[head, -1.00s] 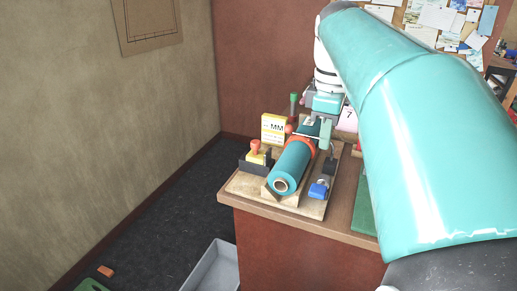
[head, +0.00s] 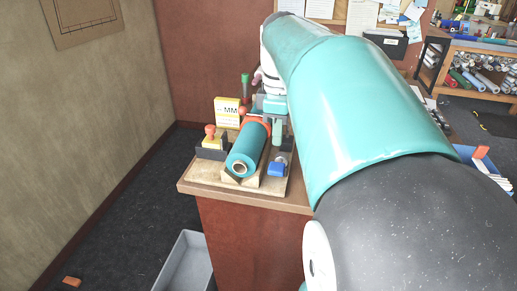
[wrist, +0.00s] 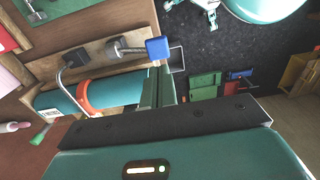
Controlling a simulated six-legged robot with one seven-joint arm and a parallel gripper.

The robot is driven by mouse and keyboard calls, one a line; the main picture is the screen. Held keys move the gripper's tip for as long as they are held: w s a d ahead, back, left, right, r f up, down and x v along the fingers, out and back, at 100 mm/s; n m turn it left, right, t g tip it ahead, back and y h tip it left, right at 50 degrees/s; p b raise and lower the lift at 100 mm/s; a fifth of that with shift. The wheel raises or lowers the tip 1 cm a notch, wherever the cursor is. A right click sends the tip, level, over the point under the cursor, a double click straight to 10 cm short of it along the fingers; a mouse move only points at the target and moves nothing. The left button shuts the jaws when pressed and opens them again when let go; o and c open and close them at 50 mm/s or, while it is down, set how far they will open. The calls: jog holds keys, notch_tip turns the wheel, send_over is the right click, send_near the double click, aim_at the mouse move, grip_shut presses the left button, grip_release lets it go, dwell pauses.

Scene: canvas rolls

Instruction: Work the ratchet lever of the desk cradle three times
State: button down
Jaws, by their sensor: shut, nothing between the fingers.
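The desk cradle is a wooden board (head: 208,175) on the desk corner, holding a teal roll (head: 246,152) with an orange band (wrist: 84,97). To the right of the roll is a blue block (head: 277,170). In the wrist view the blue block (wrist: 157,47) caps a metal rod (wrist: 128,50). A bent metal wire (wrist: 68,66) stands near the roll. I cannot tell for sure which part is the ratchet lever. My gripper (head: 277,132) is shut and empty, pointing down behind the blue block. In the wrist view its fingers (wrist: 158,86) are beside the block; contact is unclear.
A stamp with a red knob (head: 210,135) and a yellow and white box (head: 228,112) stand left of the roll. A green-topped post (head: 245,86) is behind. A grey bin (head: 185,262) is on the floor beside the desk. Floor at left is mostly clear.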

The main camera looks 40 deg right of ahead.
aim_at(276, 169)
notch_tip(276, 169, down, 7)
jog(key=shift+f, duration=0.1)
dwell(0.5)
jog(key=shift+s+a+f, duration=0.2)
jog(key=shift+a, duration=0.05)
notch_tip(276, 169, down, 6)
jog(key=s+a+t+h, duration=0.1)
jog(key=a+h, duration=0.1)
jog(key=shift+s+r+t, duration=0.2)
jog(key=shift+s+t, duration=0.1)
jog(key=shift+s, duration=0.05)
jog(key=shift+a, duration=0.1)
